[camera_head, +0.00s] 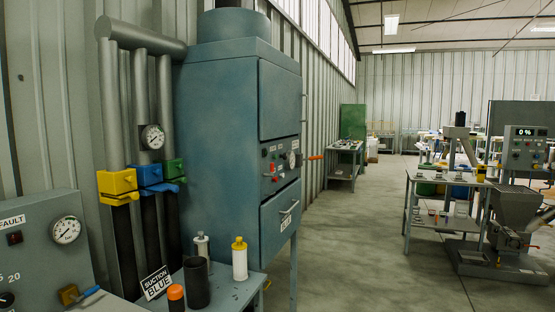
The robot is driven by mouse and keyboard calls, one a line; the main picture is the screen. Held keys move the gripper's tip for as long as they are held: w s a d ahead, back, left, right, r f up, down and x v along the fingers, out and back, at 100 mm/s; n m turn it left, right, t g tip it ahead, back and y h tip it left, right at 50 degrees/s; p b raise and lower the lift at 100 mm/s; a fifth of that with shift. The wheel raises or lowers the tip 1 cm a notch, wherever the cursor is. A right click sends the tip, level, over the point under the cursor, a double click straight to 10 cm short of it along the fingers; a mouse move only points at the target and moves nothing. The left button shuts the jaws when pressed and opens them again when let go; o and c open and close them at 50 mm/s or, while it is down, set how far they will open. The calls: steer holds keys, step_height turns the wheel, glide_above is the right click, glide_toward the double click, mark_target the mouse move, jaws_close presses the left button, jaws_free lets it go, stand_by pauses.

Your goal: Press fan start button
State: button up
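A blue-grey cabinet (222,140) stands against the corrugated wall, left of centre. The button labels are too small to read, so I cannot tell which one is the fan start button. A lever with an orange grip (316,157) sticks out to the right of the panel. My gripper is not in view.
Grey pipes with yellow, blue and green valves (150,174) stand left of the cabinet. A small table (236,290) in front holds bottles and a "SUCTION BLUE" sign (156,283). A grey "FAULT" panel (40,262) is at left. Floor (345,240) right of the cabinet is clear.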

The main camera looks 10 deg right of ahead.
jaws_close()
steer(key=shift+w, duration=0.1)
stand_by(1.0)
